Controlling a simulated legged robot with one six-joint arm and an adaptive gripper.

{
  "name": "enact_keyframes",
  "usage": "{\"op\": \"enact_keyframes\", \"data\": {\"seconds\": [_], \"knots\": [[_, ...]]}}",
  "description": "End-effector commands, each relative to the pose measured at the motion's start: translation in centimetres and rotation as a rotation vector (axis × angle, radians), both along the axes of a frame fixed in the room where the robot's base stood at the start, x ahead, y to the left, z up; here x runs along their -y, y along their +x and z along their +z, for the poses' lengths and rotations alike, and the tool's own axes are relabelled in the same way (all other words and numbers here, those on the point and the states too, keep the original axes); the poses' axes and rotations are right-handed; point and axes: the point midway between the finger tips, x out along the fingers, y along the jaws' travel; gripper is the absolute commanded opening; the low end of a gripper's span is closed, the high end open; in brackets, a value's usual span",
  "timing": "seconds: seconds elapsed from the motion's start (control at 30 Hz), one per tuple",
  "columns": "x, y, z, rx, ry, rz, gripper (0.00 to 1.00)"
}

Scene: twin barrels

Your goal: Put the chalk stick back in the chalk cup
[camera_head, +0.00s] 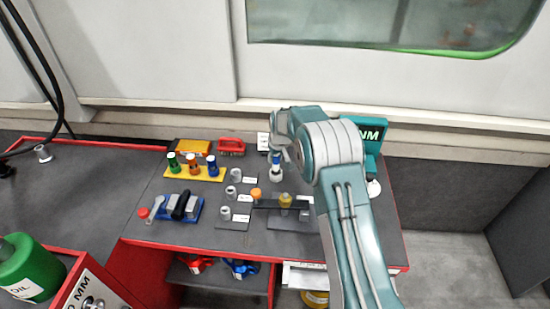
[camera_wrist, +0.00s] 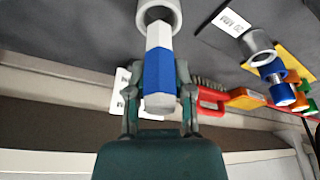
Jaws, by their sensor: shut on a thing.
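The chalk stick is a white, faceted stick with a blue band (camera_wrist: 158,82); its blue part also shows in the head view (camera_head: 276,158). My gripper (camera_wrist: 158,90) is shut on it, one finger on each side of the blue band. In the head view my gripper (camera_head: 277,147) is at the back of the red-edged bench. A light grey round cup (camera_wrist: 174,14), seemingly the chalk cup, is at the stick's far end; it also shows in the head view (camera_head: 276,175). The white tip overlaps the cup's opening; I cannot tell how deep it sits.
Several grey sockets (camera_head: 226,213) with white labels stand left of the cup. A yellow rack (camera_head: 182,175) with coloured pieces, a red-handled brush (camera_head: 231,146) and a blue tray (camera_head: 178,207) lie further left. A teal block (camera_head: 371,140) stands at right. The wall is close behind.

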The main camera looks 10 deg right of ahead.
Motion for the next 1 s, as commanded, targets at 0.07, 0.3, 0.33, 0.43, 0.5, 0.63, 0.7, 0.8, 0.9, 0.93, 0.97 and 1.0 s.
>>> {"op": "enact_keyframes", "data": {"seconds": [0.07, 0.3, 0.33, 0.43, 0.5, 0.63, 0.7, 0.8, 0.9, 0.93, 0.97, 1.0], "knots": [[0.0, 0.0, 0.0, 0.000, 0.001, -0.002, 0.00], [0.0, 0.0, -0.2, 0.000, 0.000, -0.001, 0.00], [0.0, 0.0, -0.2, 0.000, 0.000, -0.001, 0.00], [0.0, 0.0, -0.5, 0.000, 0.000, -0.001, 0.00], [0.0, 0.0, -0.6, 0.000, 0.000, -0.001, 0.00], [0.0, 0.0, -0.9, 0.000, 0.000, -0.001, 0.00], [0.0, 0.0, -1.1, 0.000, 0.000, -0.001, 0.00], [0.0, 0.0, -1.3, 0.000, 0.000, -0.001, 0.00], [0.0, 0.0, -1.5, 0.000, 0.000, -0.001, 0.00], [0.0, 0.0, -1.5, 0.000, 0.000, -0.001, 0.00], [0.0, 0.0, -1.6, 0.000, 0.000, -0.001, 0.00], [0.0, 0.0, -1.7, 0.000, 0.000, -0.001, 0.00]]}}
